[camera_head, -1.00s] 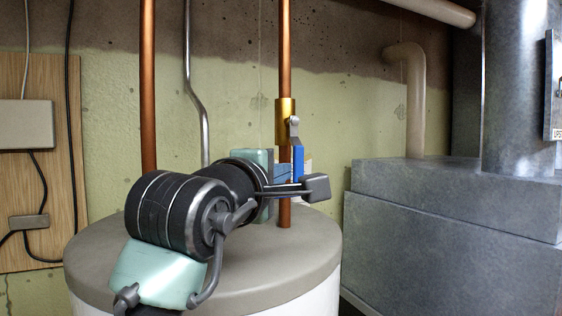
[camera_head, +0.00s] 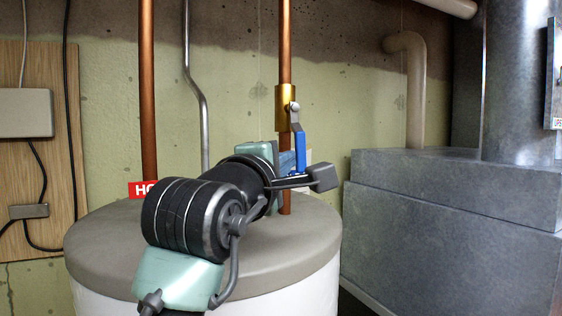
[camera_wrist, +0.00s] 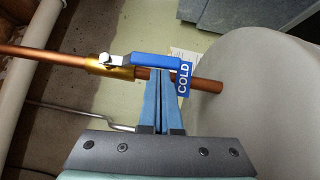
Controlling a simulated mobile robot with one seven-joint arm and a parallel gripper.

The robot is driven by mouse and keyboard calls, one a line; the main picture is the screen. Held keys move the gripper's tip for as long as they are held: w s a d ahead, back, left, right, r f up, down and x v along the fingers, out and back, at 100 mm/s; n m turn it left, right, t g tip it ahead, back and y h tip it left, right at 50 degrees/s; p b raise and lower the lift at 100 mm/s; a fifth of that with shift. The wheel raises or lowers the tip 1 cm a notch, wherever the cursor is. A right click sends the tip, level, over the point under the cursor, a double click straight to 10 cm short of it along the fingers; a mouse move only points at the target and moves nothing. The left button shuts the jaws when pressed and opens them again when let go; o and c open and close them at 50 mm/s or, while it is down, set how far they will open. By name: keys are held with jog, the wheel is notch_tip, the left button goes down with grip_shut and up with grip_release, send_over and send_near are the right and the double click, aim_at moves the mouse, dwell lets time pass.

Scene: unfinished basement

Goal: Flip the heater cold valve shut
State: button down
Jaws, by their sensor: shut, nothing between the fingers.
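The cold valve is a brass body (camera_head: 285,108) on the right copper pipe, with a grey lever ending in a blue handle (camera_head: 300,152). The lever points down, nearly along the pipe, with a slight tilt. In the wrist view the blue handle (camera_wrist: 150,60) runs close to the pipe, beside a blue "COLD" tag (camera_wrist: 183,79). My gripper (camera_wrist: 160,73) is shut and empty, its blue fingertips right at the handle's edge. Whether they touch it I cannot tell. In the head view my wrist partly hides the fingers.
The water heater's round top (camera_head: 298,238) lies below my arm. A left copper pipe (camera_head: 148,90) carries a red tag (camera_head: 143,190), partly hidden. A grey metal duct box (camera_head: 455,200) stands to the right. The wall is close behind the pipes.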

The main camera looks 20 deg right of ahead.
aim_at(306, 162)
jog(key=shift+d+f+n+t+b, duration=0.45)
jog(key=shift+d+n+t+b, duration=0.15)
jog(key=shift+d, duration=0.15)
jog(key=shift+w+d+f+n+t+h+b, duration=0.1)
jog(key=shift+d+n+t+h+b, duration=0.1)
jog(key=shift+d+n+t, duration=0.15)
jog(key=shift+w+d+n+t+h+b, duration=0.15)
jog(key=shift+d+n+t, duration=0.1)
jog(key=shift+d+n, duration=0.15)
jog(key=d+r+n+t+y+b, duration=0.2)
jog(key=d+n+t+y, duration=0.2)
jog(key=n+y, duration=0.3)
jog(key=w+d+r+n+t+y+b, duration=0.1)
jog(key=n+y, duration=0.6)
jog(key=n, duration=0.7)
jog(key=shift+w+d+r+t+b, duration=0.25)
jog(key=shift+d+r+t+b, duration=0.2)
jog(key=shift+d+r+t, duration=1.2)
jog(key=shift+a+f+t, duration=0.15)
jog(key=shift+t, duration=0.1)
jog(key=s+d+f+b, duration=0.1)
jog(key=s+f+b, duration=0.5)
jog(key=f, duration=0.5)
jog(key=shift+s+d+f+b, duration=0.2)
jog(key=shift+s+b, duration=0.2)
jog(key=shift+b, duration=0.55)
